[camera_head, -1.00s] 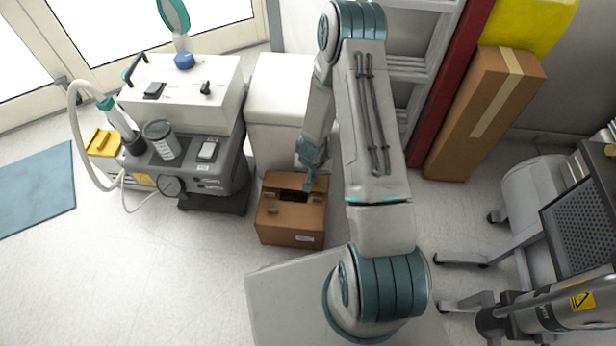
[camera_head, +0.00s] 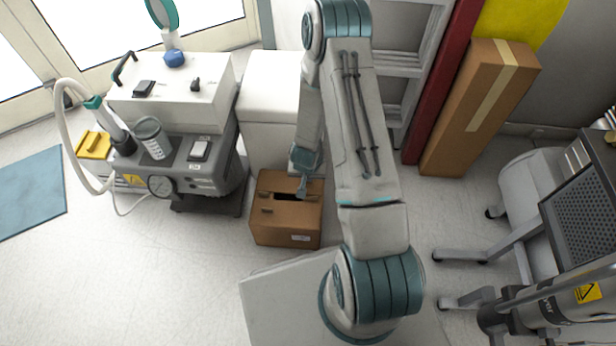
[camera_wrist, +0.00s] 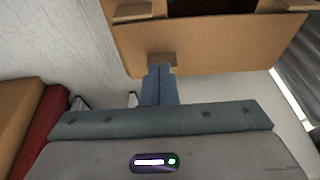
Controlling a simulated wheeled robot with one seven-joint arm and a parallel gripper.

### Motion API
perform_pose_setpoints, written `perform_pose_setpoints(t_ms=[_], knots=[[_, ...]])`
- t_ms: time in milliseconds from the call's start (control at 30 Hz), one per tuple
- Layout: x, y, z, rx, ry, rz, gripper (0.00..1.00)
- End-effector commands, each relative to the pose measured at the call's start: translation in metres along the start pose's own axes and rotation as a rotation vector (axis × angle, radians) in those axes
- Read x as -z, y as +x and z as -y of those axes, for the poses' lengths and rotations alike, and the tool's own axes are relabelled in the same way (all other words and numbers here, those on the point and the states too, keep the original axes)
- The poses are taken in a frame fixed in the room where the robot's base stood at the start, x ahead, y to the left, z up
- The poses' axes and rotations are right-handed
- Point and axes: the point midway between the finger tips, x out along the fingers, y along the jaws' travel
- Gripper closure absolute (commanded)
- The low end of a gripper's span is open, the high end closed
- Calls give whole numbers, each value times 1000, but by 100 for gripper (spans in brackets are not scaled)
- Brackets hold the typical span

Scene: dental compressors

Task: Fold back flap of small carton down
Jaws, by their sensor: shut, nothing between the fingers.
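The small carton (camera_head: 285,226) is a brown box on the floor. A narrow dark opening shows in its top, and small tabs show on it. My gripper (camera_head: 301,192) points down over the right part of the carton's top. In the wrist view its blue fingers (camera_wrist: 160,72) are together and empty, with their tips at a small brown tab (camera_wrist: 162,59) on the edge of a wide cardboard panel (camera_wrist: 215,45). Whether they touch it I cannot tell. The carton's dark inside shows beyond that panel. My arm and gripper hide part of the carton's back right.
A grey and white compressor unit (camera_head: 205,150) with a hose stands left of the carton. A white box (camera_head: 268,110) stands close behind. A tall brown box (camera_head: 480,110) and a red panel (camera_head: 430,95) are at the back right. Floor at the front left is clear.

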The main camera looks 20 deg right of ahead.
Motion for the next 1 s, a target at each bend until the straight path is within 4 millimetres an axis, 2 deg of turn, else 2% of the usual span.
perform_pose_setpoints(t_ms=[300, 467, 667, 800, 1000], knots=[[11, -3, 0, 0, -1, 0, 100], [15, -17, 0, 0, -2, 0, 100], [25, -49, -1, -1, 0, -3, 100], [17, -83, -1, 0, -2, -3, 100], [8, -120, -1, 0, 0, -2, 100]])
